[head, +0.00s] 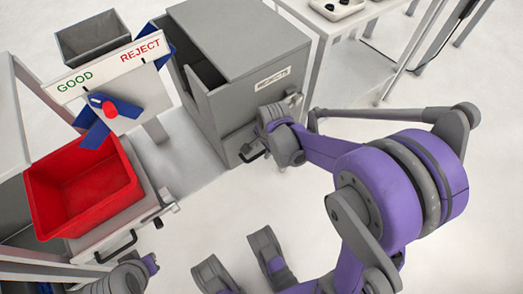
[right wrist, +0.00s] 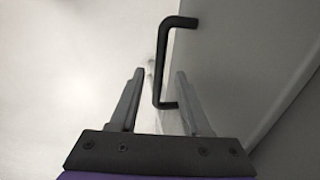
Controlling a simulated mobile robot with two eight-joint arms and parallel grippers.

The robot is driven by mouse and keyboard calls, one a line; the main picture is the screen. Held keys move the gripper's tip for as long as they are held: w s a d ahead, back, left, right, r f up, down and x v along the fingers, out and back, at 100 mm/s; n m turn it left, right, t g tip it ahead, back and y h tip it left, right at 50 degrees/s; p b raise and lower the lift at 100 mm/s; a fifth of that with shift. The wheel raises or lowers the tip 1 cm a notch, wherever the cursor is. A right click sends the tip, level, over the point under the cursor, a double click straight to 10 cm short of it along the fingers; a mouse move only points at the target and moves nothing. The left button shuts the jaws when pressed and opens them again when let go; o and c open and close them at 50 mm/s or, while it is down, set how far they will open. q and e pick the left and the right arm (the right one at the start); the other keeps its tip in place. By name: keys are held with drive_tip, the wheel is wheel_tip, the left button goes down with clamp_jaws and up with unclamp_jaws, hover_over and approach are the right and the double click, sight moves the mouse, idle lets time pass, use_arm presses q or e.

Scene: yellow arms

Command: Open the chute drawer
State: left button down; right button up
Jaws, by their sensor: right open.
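The grey REJECTS cabinet (head: 232,75) has a sloped chute opening at its upper left. Its lower drawer front (head: 238,137) looks shut and carries a black bar handle (head: 252,153). My right gripper (head: 266,138) is at this front, close to the handle. In the right wrist view the black handle (right wrist: 161,60) stands out from a grey panel. The open right gripper (right wrist: 160,88) has one finger on each side of the handle's lower end; contact is not clear. A grey and purple part of my own body, possibly the left gripper (head: 128,276), is at the bottom left.
A red bin (head: 82,188) sits on a grey unit with its own black handle (head: 117,246) at left. A white table (head: 322,28) is behind at right. The floor in front is clear.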

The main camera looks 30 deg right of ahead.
drive_tip(key=shift+w+f, duration=0.15)
drive_tip(key=shift+f, duration=0.65)
clamp_jaws()
idle(0.9)
